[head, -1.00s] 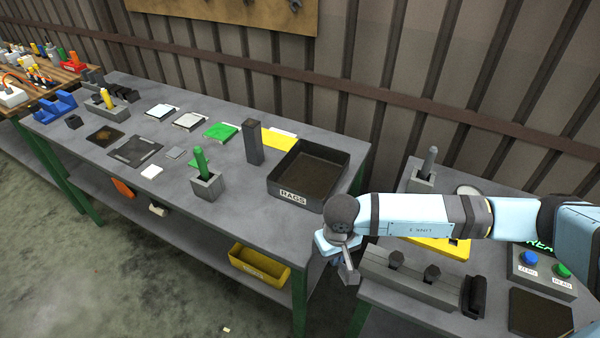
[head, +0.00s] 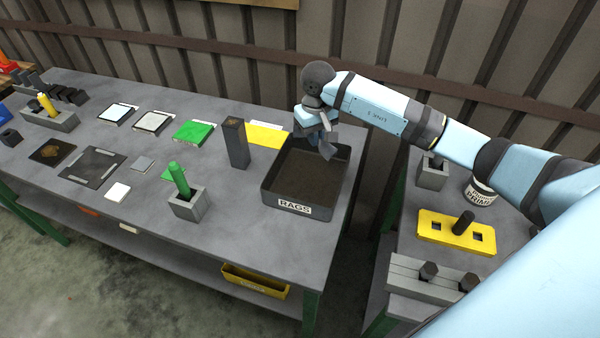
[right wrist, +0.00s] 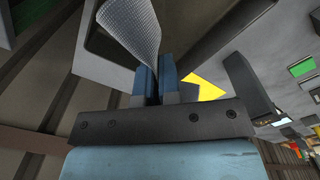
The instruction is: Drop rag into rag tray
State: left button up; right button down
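The rag tray (head: 266,188) is a dark, open rectangular box with a RAGS label on its front, at the right end of the long grey table in the head view. My right gripper (head: 322,134) is above the tray's back right part, pointing down. It is shut on a grey rag (head: 328,150), which hangs down over the tray. In the right wrist view, the blue fingers (right wrist: 157,82) are close together and the pale, woven-looking rag (right wrist: 130,28) sticks out beyond them. The tray floor that shows is bare. My left gripper is not in view.
A tall dark post (head: 236,144) and a yellow sheet (head: 268,134) stand and lie left of the tray. A green peg (head: 179,180) stands in a grey block. A gap separates this table from a right-hand one with a yellow plate (head: 455,232) and a can (head: 480,190).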

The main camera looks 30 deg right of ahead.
pick_arm(q)
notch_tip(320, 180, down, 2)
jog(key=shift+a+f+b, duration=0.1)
jog(key=shift+b, duration=0.85)
pick_arm(e)
jog(key=f, duration=0.5)
jog(key=shift+w+d+f, duration=0.1)
jog(key=shift+w+d, duration=0.15)
jog(key=shift+d, duration=0.1)
jog(key=c, duration=1.2)
grip_release()
jog(key=shift+c, duration=0.2)
jog(key=o, duration=1.2)
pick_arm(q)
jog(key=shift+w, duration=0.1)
pick_arm(e)
jog(key=shift+o, duration=0.2)
